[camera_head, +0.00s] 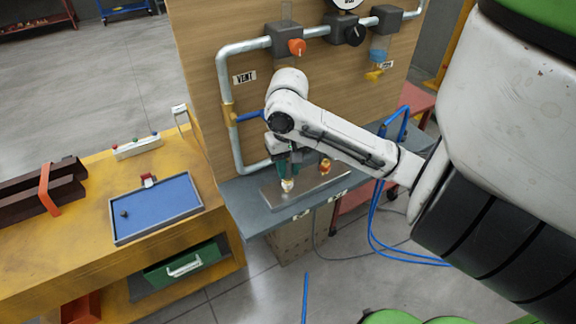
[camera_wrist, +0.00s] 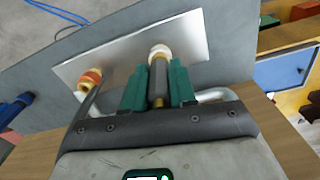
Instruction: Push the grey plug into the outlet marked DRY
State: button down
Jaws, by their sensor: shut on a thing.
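My gripper (camera_head: 290,164) points down over a metal plate (camera_head: 309,188) on a grey shelf. Its green fingers (camera_wrist: 158,87) are shut on the grey plug (camera_wrist: 159,76), which shows brass at its near end. The plug's far end lines up with an outlet with a white ring (camera_wrist: 160,50), also visible in the head view (camera_head: 287,185). I cannot tell whether it touches or enters the outlet. A second outlet with a red-orange ring (camera_wrist: 91,78) stands on the same plate, apart from the fingers; it also shows in the head view (camera_head: 325,166). The shelf-edge labels (camera_head: 301,215) are too small to read.
A wooden panel with grey pipes (camera_head: 226,70) and valves rises behind the shelf; a VENT label (camera_head: 244,77) is on it. Blue hoses (camera_head: 372,215) hang at the right. A yellow bench (camera_head: 70,225) with a blue tray (camera_head: 158,207) stands at the left.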

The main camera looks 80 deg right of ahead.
jog(key=shift+f, duration=0.35)
dwell(0.3)
jog(key=c, duration=0.8)
grip_release()
jog(key=shift+r, duration=0.1)
notch_tip(320, 180, up, 11)
jog(key=shift+f+p, duration=0.2)
jog(key=shift+p, duration=0.75)
